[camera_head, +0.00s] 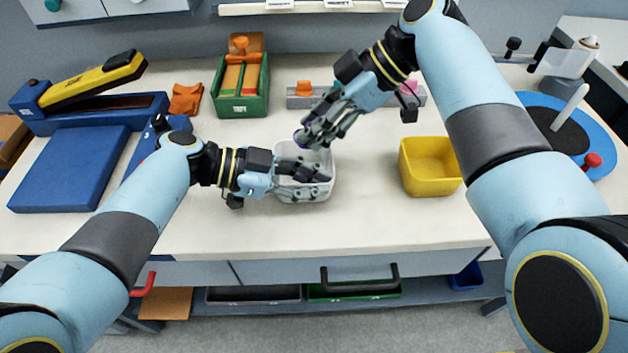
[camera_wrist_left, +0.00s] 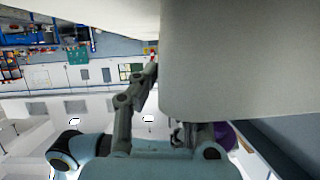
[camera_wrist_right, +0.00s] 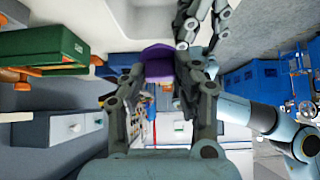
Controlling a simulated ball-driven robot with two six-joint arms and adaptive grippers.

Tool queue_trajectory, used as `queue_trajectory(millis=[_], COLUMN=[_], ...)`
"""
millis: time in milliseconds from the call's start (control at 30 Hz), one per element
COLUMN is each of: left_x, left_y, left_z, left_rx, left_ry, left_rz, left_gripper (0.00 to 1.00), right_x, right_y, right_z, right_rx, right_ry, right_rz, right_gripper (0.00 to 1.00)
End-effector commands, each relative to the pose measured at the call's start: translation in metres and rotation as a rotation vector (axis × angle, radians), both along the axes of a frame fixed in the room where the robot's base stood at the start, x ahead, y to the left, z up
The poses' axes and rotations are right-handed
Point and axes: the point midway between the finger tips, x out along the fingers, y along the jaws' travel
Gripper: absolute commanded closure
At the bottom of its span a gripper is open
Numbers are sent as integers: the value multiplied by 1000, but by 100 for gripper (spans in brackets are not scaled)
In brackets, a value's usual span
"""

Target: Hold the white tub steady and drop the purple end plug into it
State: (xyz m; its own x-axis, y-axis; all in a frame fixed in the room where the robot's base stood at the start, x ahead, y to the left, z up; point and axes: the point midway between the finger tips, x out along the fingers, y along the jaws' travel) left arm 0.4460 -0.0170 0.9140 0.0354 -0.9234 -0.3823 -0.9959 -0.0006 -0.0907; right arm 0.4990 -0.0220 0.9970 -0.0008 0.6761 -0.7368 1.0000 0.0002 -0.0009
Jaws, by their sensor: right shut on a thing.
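The white tub (camera_head: 324,160) stands upright on the bench in the head view. My left gripper (camera_head: 318,182) reaches over its left side, with its fingers at the tub. In the left wrist view, a pale wall (camera_wrist_left: 235,60), seemingly the tub's, hides part of this gripper, so its opening is unclear. My right gripper (camera_wrist_right: 160,72) is shut on the purple end plug (camera_wrist_right: 158,60). The plug also shows in the head view (camera_head: 300,138), just above the tub's back left rim. In the left wrist view, purple (camera_wrist_left: 226,135) shows beyond the fingers.
A yellow bin (camera_head: 430,168) stands right of the tub. A green box (camera_head: 241,88) and a grey rack (camera_head: 300,101) are behind. A blue press with a yellow lever (camera_head: 92,80) is at the left. The front strip of bench (camera_head: 330,225) is clear.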

Motion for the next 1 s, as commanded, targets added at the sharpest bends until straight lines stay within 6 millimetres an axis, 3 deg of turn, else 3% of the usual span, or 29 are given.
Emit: queue_trajectory(millis=[367,400,600,1000], left_x=[0,0,0,0], left_y=[0,0,0,0], left_z=[0,0,0,0], left_rx=[0,0,0,0], left_ry=[1,1,1,1], left_rz=[0,0,0,0], left_gripper=[100,100,100,100], right_x=[0,0,0,1], right_y=[0,0,0,-9], right_z=[-6,-6,-6,2], right_rx=[0,0,0,-1], right_ry=[-1,-1,-1,-2], right_rz=[-1,-1,-1,-2], right_gripper=[84,69,43,43])
